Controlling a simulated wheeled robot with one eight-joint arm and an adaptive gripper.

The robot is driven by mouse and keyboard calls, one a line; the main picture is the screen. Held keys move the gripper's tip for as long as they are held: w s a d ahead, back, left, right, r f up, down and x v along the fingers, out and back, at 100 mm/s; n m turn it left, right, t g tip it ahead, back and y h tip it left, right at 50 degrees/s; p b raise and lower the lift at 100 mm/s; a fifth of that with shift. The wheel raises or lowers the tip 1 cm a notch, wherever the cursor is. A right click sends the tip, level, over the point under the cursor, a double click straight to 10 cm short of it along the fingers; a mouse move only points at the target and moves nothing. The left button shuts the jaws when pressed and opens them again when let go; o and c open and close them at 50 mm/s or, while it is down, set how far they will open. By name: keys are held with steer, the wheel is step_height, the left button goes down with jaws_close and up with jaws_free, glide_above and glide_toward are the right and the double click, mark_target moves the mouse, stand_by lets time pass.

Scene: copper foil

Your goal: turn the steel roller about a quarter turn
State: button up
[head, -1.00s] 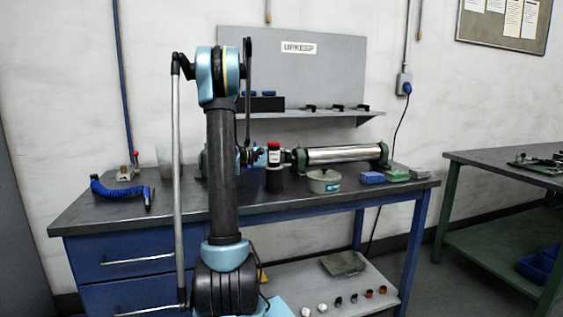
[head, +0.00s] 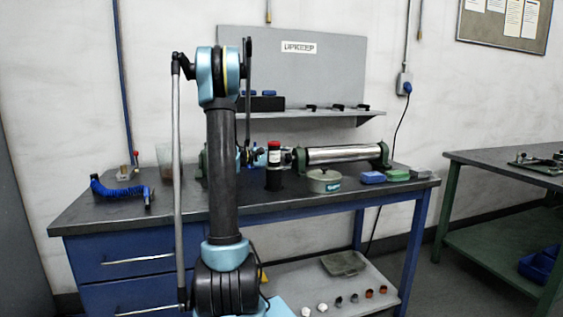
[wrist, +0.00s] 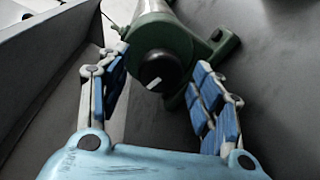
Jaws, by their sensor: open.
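The steel roller (head: 338,154) lies level between green end stands (head: 299,161) on the back of the bench. In the wrist view, its pale barrel (wrist: 150,6) runs away beyond the near green stand (wrist: 172,36). A round black end knob (wrist: 158,70) with a short white tilted mark faces me. My gripper (wrist: 160,62) is open and empty, with its blue-padded fingers to the left and right of the knob. I cannot tell whether either finger touches it.
A dark red-capped bottle (head: 274,158) stands in front of the roller's left end. A round lidded tin (head: 323,181), a blue block (head: 372,177) and a green block (head: 397,175) stand in front of it. A shelf (head: 310,115) is behind.

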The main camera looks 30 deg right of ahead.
steer(key=shift+a, duration=0.1)
steer(key=v, duration=1.2)
steer(key=shift+f, duration=0.15)
steer(key=a+n, duration=0.2)
steer(key=n, duration=0.1)
steer(key=f+n+h, duration=0.1)
steer(key=shift+s+a+t, duration=0.25)
steer(key=shift+a+t, duration=0.15)
steer(key=n, duration=0.1)
steer(key=a+n, duration=0.1)
steer(key=shift+s+a+f+n+t+h, duration=0.2)
steer(key=shift+s+n+t+h, duration=0.1)
steer(key=shift+n+h, duration=0.1)
steer(key=d, duration=0.5)
steer(key=s+d, duration=0.1)
steer(key=d, duration=1.1)
steer(key=shift+s+d, duration=0.2)
steer(key=shift+s, duration=0.2)
steer(key=c, duration=1.1)
